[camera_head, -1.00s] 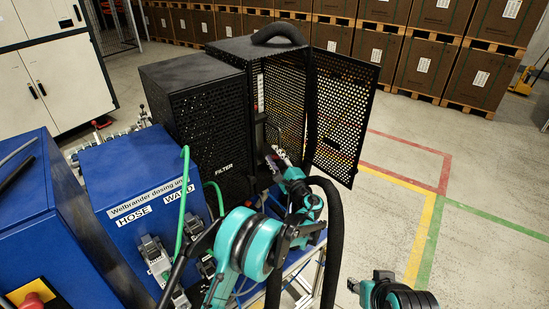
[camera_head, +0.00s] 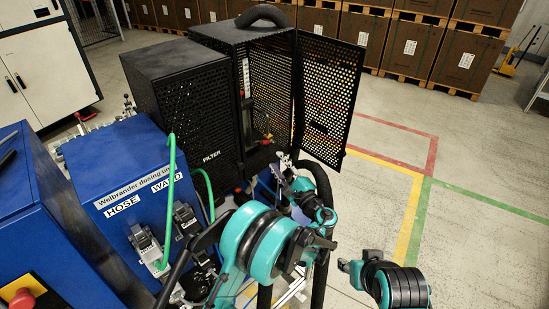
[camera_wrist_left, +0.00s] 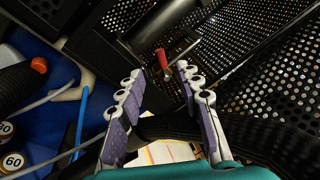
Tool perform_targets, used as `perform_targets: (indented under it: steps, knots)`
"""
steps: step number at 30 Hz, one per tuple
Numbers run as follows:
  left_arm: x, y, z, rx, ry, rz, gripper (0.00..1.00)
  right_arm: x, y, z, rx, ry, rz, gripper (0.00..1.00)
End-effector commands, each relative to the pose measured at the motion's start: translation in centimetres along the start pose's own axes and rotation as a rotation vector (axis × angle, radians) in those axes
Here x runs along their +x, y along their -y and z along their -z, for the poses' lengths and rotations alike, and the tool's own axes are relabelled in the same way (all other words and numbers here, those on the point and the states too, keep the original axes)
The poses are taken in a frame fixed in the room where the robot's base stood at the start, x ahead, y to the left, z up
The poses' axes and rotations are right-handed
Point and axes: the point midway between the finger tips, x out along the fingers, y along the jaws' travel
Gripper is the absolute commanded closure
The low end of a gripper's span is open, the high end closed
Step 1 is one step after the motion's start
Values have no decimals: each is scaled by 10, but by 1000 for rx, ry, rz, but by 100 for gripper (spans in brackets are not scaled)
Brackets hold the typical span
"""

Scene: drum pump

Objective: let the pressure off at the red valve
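The red valve handle (camera_wrist_left: 162,58) shows in the left wrist view, just beyond and between my fingertips, at the black perforated cage. A small red part (camera_head: 267,139) low inside the open cage in the head view looks like the same valve. My left gripper (camera_head: 282,164) is at the cage's front opening, below that part. In the left wrist view my gripper (camera_wrist_left: 158,73) is open, its two fingers apart with nothing held. The handle seems apart from both fingers. My right arm shows at the lower right of the head view, but its gripper does not.
The cage door (camera_head: 328,90) stands open to the right. A thick black hose (camera_head: 321,230) hangs close by my left gripper. The blue dosing unit (camera_head: 130,170) and filter housing (camera_head: 190,105) stand to the left. Floor at the right is clear.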

Motion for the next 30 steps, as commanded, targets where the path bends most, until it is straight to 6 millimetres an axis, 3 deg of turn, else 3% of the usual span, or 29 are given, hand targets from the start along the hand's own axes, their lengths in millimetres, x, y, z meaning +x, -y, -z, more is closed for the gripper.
perform_targets:
  steps: [11, 22, 30]
  knots:
    - [0, -1, 0, 1, -6, -1, 66, 4, 0, -3, 0, 0, 0, 60]
    - [35, -9, -6, -3, -181, -4, 66, 82, 0, -59, 0, 0, 0, 60]
    - [43, -3, -17, -11, -251, 3, 66, 100, 0, -72, 0, 0, 0, 60]
